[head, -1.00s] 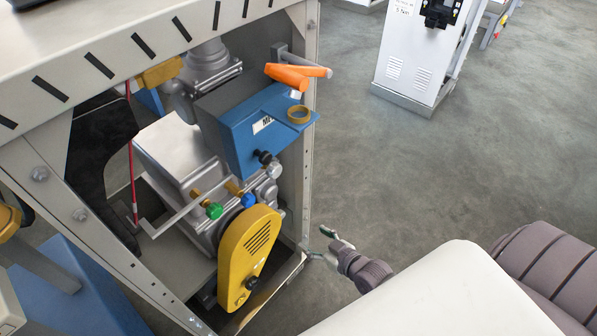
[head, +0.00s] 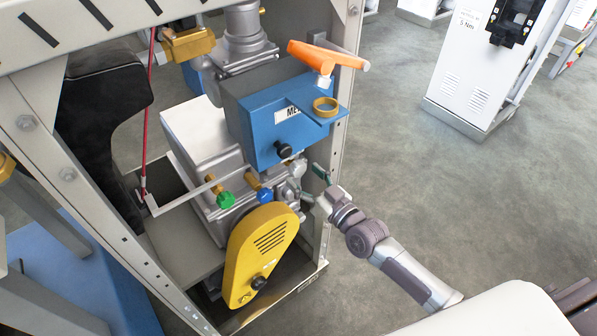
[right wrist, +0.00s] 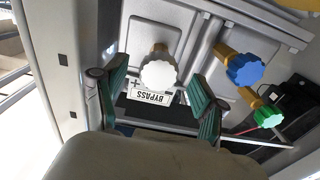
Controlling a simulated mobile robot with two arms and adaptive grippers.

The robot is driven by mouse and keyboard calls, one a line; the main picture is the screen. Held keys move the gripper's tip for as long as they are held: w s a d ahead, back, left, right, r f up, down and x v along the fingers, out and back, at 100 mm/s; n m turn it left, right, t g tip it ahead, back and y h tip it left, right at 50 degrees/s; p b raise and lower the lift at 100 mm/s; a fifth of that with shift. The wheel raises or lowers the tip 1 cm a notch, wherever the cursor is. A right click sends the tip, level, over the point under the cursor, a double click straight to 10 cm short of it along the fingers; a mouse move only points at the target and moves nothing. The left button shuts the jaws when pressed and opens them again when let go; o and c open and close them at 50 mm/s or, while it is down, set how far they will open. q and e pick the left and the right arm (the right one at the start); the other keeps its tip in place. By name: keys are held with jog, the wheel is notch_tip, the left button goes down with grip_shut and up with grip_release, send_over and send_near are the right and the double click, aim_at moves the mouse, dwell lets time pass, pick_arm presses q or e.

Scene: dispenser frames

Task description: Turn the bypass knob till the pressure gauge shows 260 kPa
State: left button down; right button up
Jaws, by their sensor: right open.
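The bypass knob (right wrist: 158,75) is white and lobed, on a brass stem, with a "BYPASS" label (right wrist: 152,97) beside it in the right wrist view. My right gripper (right wrist: 157,84) is open, with one green-padded finger on each side of the knob in that picture. Neither finger visibly touches it, and the depth gap is hard to tell. In the head view my right gripper (head: 313,186) is at the right side of the pump assembly, below the blue box. I cannot make out a pressure gauge face in any view. My left gripper is not in view.
A blue knob (head: 265,195) and a green knob (head: 225,200) sit close by. A frame post (head: 325,205) stands beside my gripper. Open floor lies to the right.

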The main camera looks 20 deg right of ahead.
aim_at(300, 173)
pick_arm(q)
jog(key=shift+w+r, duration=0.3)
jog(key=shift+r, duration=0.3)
pick_arm(e)
jog(key=shift+x, duration=1.5)
jog(key=c, duration=1.1)
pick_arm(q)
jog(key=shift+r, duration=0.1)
pick_arm(e)
jog(key=shift+c, duration=0.2)
jog(key=shift+m+p, duration=0.3)
jog(key=shift+m, duration=1.4)
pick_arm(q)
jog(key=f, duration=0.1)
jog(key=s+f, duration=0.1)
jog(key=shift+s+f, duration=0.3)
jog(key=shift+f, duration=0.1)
pick_arm(e)
jog(key=o, duration=1.1)
